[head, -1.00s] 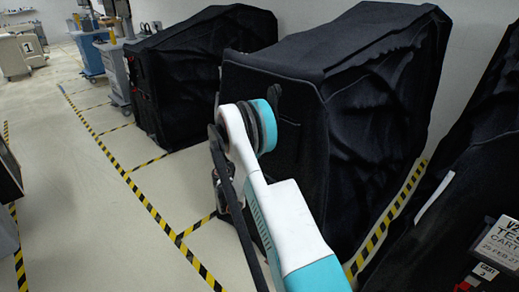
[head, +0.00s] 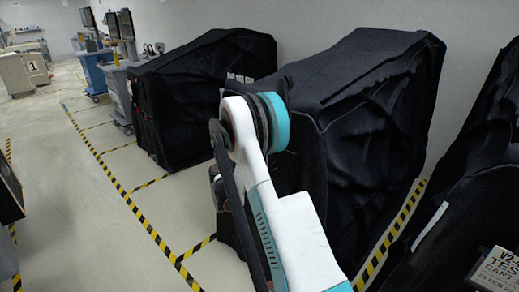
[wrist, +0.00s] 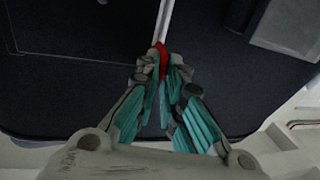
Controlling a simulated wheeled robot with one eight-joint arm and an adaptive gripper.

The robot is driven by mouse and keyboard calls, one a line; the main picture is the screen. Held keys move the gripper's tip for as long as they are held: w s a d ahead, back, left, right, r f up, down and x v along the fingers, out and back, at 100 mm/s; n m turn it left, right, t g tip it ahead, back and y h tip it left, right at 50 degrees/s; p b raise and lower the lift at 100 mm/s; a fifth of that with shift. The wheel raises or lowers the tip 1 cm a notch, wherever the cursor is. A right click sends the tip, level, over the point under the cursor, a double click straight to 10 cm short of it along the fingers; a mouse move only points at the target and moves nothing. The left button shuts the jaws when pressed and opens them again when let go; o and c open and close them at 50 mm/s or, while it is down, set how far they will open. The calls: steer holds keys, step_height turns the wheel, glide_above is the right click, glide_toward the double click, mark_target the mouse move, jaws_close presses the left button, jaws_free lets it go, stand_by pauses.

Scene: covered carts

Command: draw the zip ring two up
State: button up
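In the wrist view my gripper (wrist: 162,72) has its teal-padded fingers drawn close together at the tips. A small red piece, which looks like the zip ring (wrist: 161,57), sits between the fingertips, partly hidden by them. A narrow pale strip (wrist: 164,22) runs up from it between two dark stretches of fabric. In the head view the black covered cart (head: 375,110) stands behind my white and teal arm. My gripper and the ring are hidden there.
Another covered cart (head: 200,95) stands farther left, and a third (head: 470,200) is close at the right. Yellow-black floor tape (head: 130,200) marks the bays. The pale floor at left is mostly clear, with equipment carts (head: 118,95) farther back.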

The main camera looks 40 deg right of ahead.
steer(key=shift+o, duration=1.3)
steer(key=v, duration=1.2)
